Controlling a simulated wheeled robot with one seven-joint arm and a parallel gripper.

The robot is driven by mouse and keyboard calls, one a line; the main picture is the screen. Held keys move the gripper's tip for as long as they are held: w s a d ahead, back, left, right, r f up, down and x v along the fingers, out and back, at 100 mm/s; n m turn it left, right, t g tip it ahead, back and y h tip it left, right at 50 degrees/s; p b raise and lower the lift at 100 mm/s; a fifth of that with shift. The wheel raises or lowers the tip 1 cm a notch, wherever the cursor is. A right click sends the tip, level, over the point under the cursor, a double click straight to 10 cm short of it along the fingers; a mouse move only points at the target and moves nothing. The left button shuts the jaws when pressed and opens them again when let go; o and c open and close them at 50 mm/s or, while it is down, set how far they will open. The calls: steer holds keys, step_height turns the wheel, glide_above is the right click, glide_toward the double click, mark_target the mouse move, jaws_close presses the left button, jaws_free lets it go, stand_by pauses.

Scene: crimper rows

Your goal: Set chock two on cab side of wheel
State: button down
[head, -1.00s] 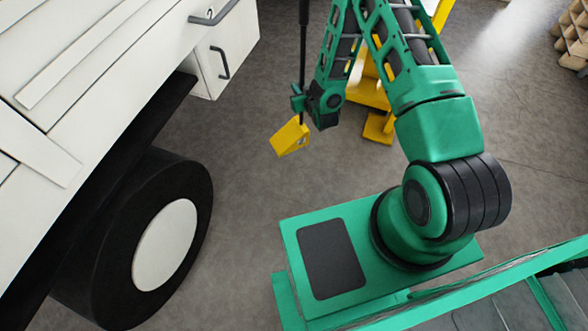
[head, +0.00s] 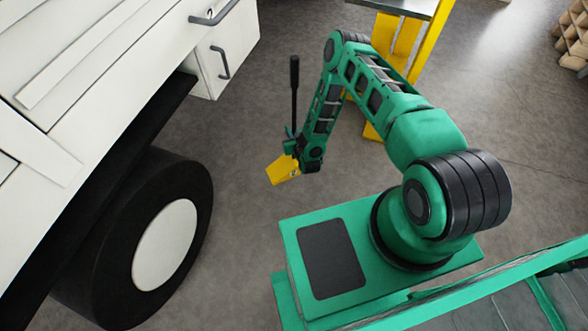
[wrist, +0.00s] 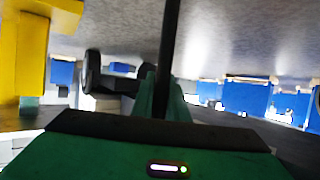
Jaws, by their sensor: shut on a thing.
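My gripper (head: 294,147) is shut on the upright black handle of a yellow chock (head: 282,170) in the head view. The chock hangs tilted below the gripper, over open floor to the right of the wheel and apart from it. The black wheel (head: 200,215) with a pale hub (head: 165,245) stands under the white truck (head: 120,60) at left. In the wrist view the dark handle (wrist: 168,50) rises between the green fingers (wrist: 163,103); the chock itself is hidden there.
A yellow stand (head: 408,45) with a grey top is behind my arm. Stacked wooden pieces (head: 572,40) are at the far right. Grey floor (head: 245,215) is clear between the wheel and my base. Blurred blue objects (wrist: 245,97) show in the wrist view.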

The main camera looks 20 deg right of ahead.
steer(key=w+d+f, duration=0.7)
steer(key=w+f, duration=0.1)
steer(key=f, duration=0.4)
steer(key=shift+w+d, duration=0.15)
steer(key=shift+d, duration=0.25)
stand_by(0.3)
steer(key=c, duration=2.2)
jaws_free()
steer(key=shift+f, duration=0.15)
steer(key=o, duration=0.5)
steer(key=shift+c, duration=0.2)
steer(key=v, duration=1.2)
